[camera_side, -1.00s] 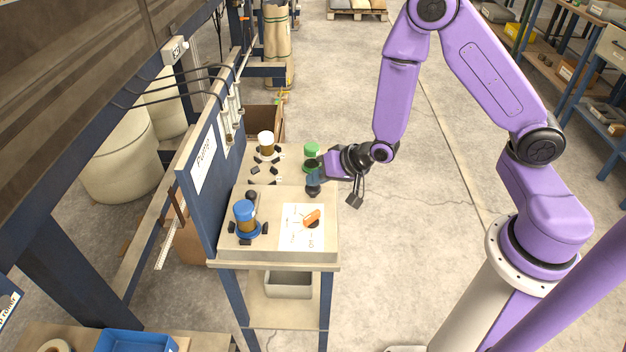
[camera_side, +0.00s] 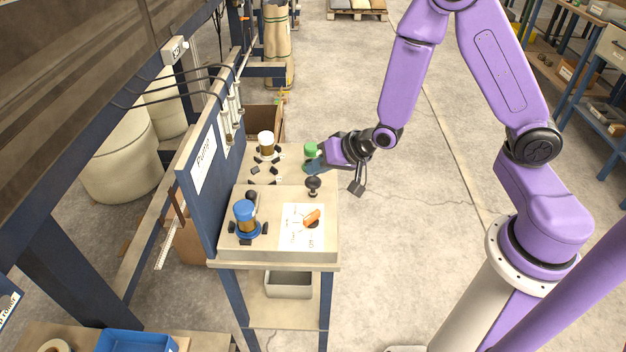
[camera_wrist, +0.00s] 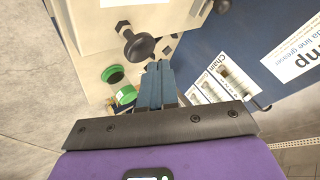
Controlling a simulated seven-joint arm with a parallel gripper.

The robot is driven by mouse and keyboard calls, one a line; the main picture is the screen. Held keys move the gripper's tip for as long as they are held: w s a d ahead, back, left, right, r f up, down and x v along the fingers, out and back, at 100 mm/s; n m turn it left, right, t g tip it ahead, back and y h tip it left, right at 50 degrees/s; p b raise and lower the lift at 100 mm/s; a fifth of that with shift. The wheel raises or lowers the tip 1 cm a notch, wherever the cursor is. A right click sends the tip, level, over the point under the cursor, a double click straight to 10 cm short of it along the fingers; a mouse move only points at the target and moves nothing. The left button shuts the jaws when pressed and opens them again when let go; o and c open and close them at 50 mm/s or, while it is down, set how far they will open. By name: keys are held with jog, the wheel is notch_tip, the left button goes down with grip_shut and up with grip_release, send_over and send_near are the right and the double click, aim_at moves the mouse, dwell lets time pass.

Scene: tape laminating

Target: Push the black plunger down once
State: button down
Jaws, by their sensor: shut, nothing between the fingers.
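The black plunger (camera_side: 313,183) stands upright at the back right of the raised bench panel, its round knob clear of the panel on a short stem. It also shows in the wrist view (camera_wrist: 138,46), above and left of the fingertips. My gripper (camera_side: 310,168) is shut and empty, just behind and above the plunger knob in the side view, apart from it. The blue fingers lie together in the wrist view (camera_wrist: 158,68). A second black knob (camera_side: 251,195) sits near the blue backboard.
A blue-capped jar (camera_side: 244,214) and an orange dial (camera_side: 312,217) on a white label occupy the front panel. A green-capped container (camera_side: 311,149) stands close behind my gripper, and a white-capped jar (camera_side: 266,142) farther left. The blue backboard (camera_side: 198,190) bounds the left side.

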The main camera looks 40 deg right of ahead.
aim_at(317, 181)
jog(key=shift+r, duration=2.5)
jog(key=s+a+r+n+g+y, duration=0.1)
jog(key=s+a+r+n+g, duration=0.25)
jog(key=s, duration=0.55)
jog(key=s+d+r+n+g+h, duration=0.2)
jog(key=s+d+n, duration=0.1)
jog(key=s+n, duration=0.4)
jog(key=s+d+r+n+g+h, duration=0.1)
jog(key=s+d+r+n+g, duration=0.1)
jog(key=s+n, duration=0.5)
jog(key=s+d+g, duration=0.1)
jog(key=s+d, duration=0.1)
jog(key=s, duration=0.3)
jog(key=shift+r+h, duration=0.4)
jog(key=shift+w, duration=0.1)
